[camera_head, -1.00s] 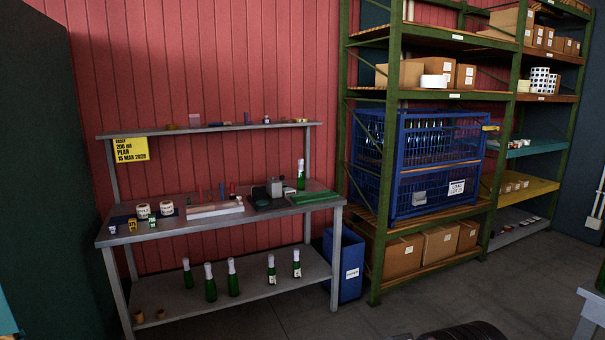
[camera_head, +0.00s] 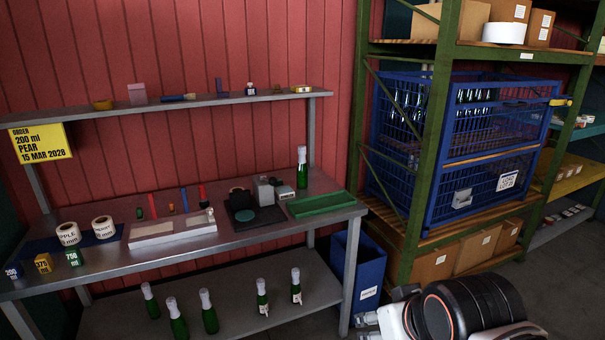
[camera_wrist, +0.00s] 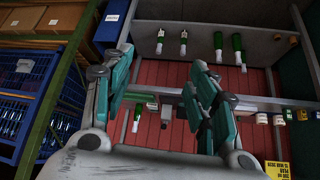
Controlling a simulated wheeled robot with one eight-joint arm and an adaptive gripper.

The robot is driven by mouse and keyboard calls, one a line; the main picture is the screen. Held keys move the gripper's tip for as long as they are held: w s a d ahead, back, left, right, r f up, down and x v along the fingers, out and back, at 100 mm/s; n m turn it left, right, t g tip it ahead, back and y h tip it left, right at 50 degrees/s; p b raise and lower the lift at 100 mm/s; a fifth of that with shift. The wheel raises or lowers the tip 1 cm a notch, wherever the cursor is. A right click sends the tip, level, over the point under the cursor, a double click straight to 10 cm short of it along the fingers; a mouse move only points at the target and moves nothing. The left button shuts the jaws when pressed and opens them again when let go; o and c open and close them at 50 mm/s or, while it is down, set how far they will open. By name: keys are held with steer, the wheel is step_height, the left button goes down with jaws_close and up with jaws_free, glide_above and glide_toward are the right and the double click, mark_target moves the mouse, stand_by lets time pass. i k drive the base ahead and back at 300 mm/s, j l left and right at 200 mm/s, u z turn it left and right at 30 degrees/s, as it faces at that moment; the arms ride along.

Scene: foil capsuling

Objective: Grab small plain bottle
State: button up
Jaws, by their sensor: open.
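Several green bottles with pale foil necks stand upright on the lower shelf of the metal bench. Three at the left show no label: one at the far left (camera_head: 151,302), one beside it (camera_head: 176,318), and one to their right (camera_head: 208,313). Two at the right (camera_head: 262,298) (camera_head: 296,287) carry small labels. Which plain bottle is smallest is hard to tell. My gripper (camera_wrist: 162,75) is open and empty in the wrist view, its teal fingers wide apart. Bottles on the shelf (camera_wrist: 219,45) show beyond it, upside down and well away.
The bench top (camera_head: 110,262) holds label rolls, a white tray, a green tray (camera_head: 320,203) and another green bottle (camera_head: 302,168). A yellow order sign (camera_head: 41,142) reads 200 ml pear. A blue bin (camera_head: 358,270) and the green rack (camera_head: 428,150) stand to the right.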

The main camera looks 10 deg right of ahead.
mark_target(301, 169)
steer(key=i+l+u, duration=0.1)
steer(key=i+l, duration=0.2)
steer(key=i+l+u, duration=0.1)
steer(key=i+l, duration=0.15)
steer(key=l, duration=0.2)
steer(key=i+l+u, duration=0.1)
steer(key=i+l, duration=0.15)
steer(key=l, duration=0.15)
steer(key=i+l, duration=0.25)
steer(key=l, duration=0.15)
steer(key=i+l+u, duration=0.15)
steer(key=l, duration=0.3)
steer(key=i+l+u, duration=0.1)
steer(key=i+l, duration=0.25)
steer(key=i+l+u, duration=0.1)
steer(key=l, duration=0.5)
steer(key=i+l+u, duration=0.1)
steer(key=i+l, duration=0.2)
steer(key=l, duration=0.15)
steer(key=i+l, duration=0.3)
steer(key=l, duration=0.1)
